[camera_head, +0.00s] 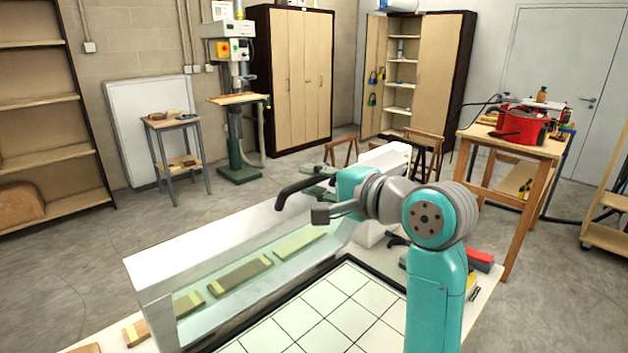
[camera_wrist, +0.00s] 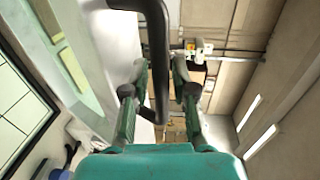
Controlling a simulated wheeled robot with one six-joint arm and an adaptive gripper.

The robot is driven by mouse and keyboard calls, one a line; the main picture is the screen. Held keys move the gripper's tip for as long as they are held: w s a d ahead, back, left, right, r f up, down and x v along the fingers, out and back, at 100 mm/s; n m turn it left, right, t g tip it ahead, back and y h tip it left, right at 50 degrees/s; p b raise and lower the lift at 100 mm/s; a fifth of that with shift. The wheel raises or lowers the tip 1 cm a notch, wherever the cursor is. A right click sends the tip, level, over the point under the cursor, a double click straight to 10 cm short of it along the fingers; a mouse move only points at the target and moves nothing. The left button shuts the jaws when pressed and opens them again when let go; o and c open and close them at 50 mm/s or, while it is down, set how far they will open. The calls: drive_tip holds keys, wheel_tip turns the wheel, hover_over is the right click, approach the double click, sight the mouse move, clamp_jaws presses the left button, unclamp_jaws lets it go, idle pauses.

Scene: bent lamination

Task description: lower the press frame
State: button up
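The press frame (camera_head: 195,246) is a long white beam with a see-through greenish panel below it, along the back left side of a worktable. Its beam stands above the table surface; I cannot tell its exact tilt. Several wood strips (camera_head: 240,276) show through the panel. A dark bent handle bar (camera_head: 297,187) sticks out near the frame's far end. In the wrist view this bar (camera_wrist: 157,50) runs down between the fingers of my gripper (camera_wrist: 160,80). The fingers stand apart on either side of the bar, with narrow gaps showing.
The worktable carries a black-edged white grid mat (camera_head: 335,312). A red item (camera_head: 480,257) lies on its right side. A drill press (camera_head: 236,90) and cabinets (camera_head: 295,75) line the back. Floor at left is clear.

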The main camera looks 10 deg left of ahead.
drive_tip(key=shift+c, duration=0.3)
clamp_jaws()
